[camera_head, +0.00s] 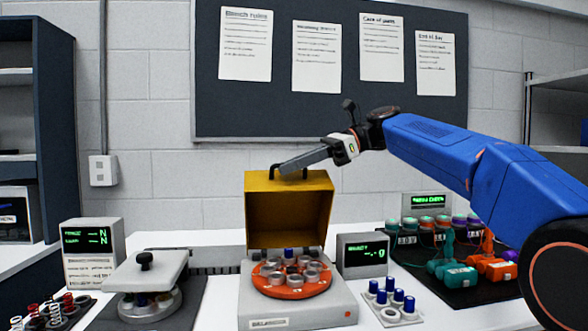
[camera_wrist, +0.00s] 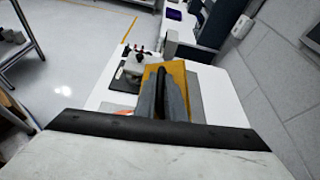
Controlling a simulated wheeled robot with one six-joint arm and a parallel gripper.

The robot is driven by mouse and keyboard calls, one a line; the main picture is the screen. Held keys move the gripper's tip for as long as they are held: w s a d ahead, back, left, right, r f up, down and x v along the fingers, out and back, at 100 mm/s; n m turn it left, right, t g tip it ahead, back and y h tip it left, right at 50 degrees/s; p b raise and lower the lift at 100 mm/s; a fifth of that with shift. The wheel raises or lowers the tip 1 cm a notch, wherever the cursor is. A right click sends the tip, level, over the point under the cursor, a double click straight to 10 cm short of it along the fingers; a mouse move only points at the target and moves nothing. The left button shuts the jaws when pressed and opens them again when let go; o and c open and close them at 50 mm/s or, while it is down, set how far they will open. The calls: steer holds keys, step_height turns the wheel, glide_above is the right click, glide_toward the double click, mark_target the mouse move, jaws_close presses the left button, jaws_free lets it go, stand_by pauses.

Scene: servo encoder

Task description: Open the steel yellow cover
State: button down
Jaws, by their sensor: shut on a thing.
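The yellow cover (camera_head: 289,238) stands raised and tilted up at the back of a grey device (camera_head: 300,305), its hollow inside facing the front. Below it an orange round tray (camera_head: 291,291) holding several small metal cups lies exposed. My gripper (camera_head: 281,171) is at the top of the cover, shut on its dark handle (camera_head: 273,177). In the wrist view the grey fingers (camera_wrist: 164,90) close around the dark handle bar, with the yellow cover (camera_wrist: 178,72) just beyond.
A grey display box (camera_head: 362,255) stands right of the device, near a small rack of blue-capped parts (camera_head: 391,303). At the left a second device (camera_head: 147,272) has a grey lid with a black knob. Teal and orange parts (camera_head: 455,274) lie on a dark mat at the right.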

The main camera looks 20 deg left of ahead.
steer(key=shift+w+f, duration=0.15)
steer(key=shift+f, duration=0.05)
steer(key=c, duration=2.1)
jaws_free()
steer(key=shift+w+d+r, duration=0.2)
steer(key=shift+d+r, duration=0.05)
steer(key=shift+d, duration=0.1)
steer(key=v, duration=1.6)
steer(key=shift+w+d, duration=0.15)
steer(key=shift+d, duration=0.05)
